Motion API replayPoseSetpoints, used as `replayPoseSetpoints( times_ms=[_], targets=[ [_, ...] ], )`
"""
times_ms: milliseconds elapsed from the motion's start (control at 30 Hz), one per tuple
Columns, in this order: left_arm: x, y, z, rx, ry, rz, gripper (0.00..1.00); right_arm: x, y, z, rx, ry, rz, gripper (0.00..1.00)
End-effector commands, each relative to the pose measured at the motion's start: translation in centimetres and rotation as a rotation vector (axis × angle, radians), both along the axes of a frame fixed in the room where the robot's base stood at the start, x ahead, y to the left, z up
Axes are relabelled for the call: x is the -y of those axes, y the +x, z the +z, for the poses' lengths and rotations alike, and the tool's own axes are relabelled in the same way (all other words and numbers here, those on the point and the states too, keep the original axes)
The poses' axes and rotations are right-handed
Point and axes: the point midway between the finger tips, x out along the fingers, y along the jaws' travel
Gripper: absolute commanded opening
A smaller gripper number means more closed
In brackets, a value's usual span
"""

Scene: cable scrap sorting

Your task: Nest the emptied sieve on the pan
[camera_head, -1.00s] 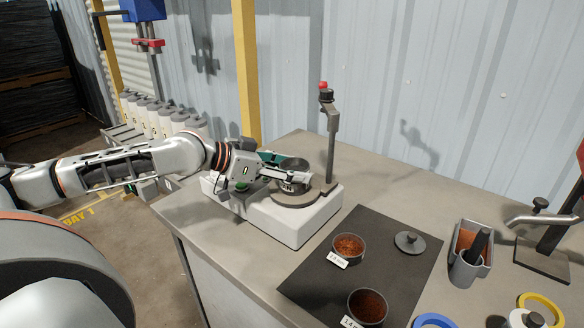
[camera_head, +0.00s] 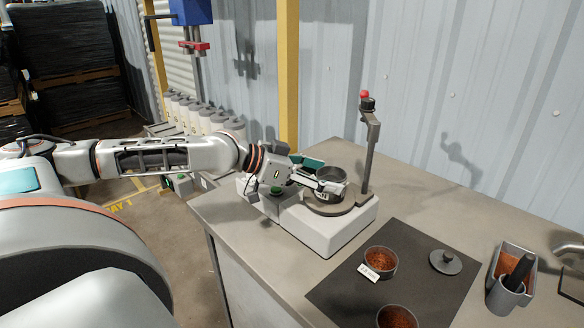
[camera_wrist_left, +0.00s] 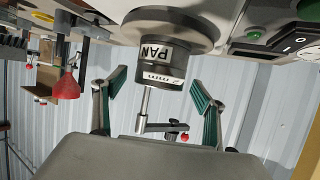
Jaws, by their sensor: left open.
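The pan, marked PAN (camera_wrist_left: 152,52), sits on the round plate of the white shaker (camera_head: 335,233). The sieve, with a 2 mm label (camera_wrist_left: 163,79), is stacked in line with the pan in the left wrist view, which looks upside down. In the head view the dark stack (camera_head: 327,174) stands upright on the shaker. My left gripper (camera_head: 318,184) is at the stack's near left side. In the left wrist view its green-padded fingers (camera_wrist_left: 160,88) are open, spread to either side of the sieve's free end, with visible gaps. My right gripper is out of view.
A post with a red knob (camera_head: 369,140) rises behind the stack. On the dark mat (camera_head: 408,238) are bowls of reddish granules (camera_head: 381,260) and a knobbed lid (camera_head: 446,261). A scoop-like tray (camera_head: 512,262) and grey cup stand at right.

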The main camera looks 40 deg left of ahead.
Motion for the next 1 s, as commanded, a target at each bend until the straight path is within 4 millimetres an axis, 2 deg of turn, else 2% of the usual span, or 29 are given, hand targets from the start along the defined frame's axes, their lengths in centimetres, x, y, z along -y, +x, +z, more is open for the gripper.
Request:
replayPoseSetpoints(
  times_ms=[567,1000],
  targets=[
    [-0.5,-1.7,1.1,0.000,0.002,-0.015,0.71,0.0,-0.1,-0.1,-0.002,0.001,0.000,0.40],
    [-2.0,-3.4,2.0,0.001,0.002,-0.001,0.71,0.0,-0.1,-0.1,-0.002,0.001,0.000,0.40]
  ],
)
